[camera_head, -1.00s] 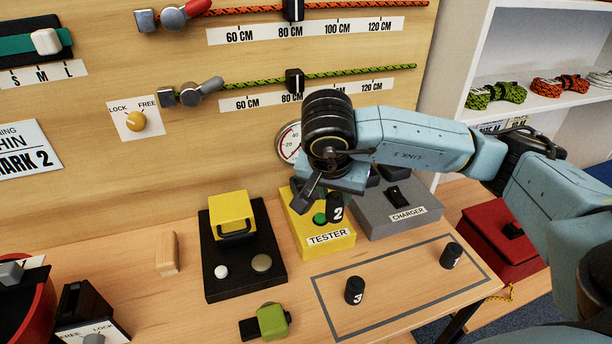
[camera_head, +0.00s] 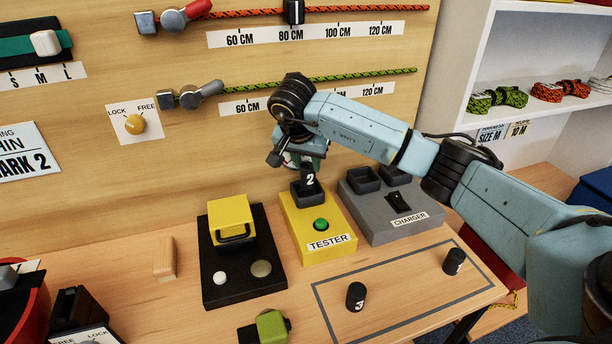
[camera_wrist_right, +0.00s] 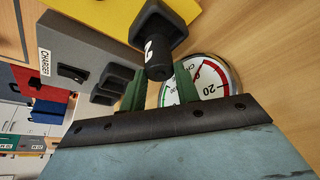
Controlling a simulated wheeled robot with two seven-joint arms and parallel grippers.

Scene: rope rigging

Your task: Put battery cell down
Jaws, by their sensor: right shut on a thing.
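The black battery cell marked 2 (camera_head: 310,181) is upright at the dark socket (camera_head: 306,195) on the back of the yellow tester (camera_head: 318,226). My right gripper (camera_head: 305,163) is above the tester and shut on the cell's upper part. In the right wrist view the cell (camera_wrist_right: 157,62) is between the green fingers (camera_wrist_right: 160,90), with its far end at the socket (camera_wrist_right: 162,24). I cannot tell how deep the cell is in the socket. My left gripper is not in view.
The grey charger (camera_head: 392,208) with empty sockets stands right of the tester. Cells 3 (camera_head: 355,297) and another (camera_head: 454,261) stand in the outlined area in front. A black base with a yellow block (camera_head: 230,222) is on the left. A round gauge (camera_wrist_right: 207,78) is on the wall behind.

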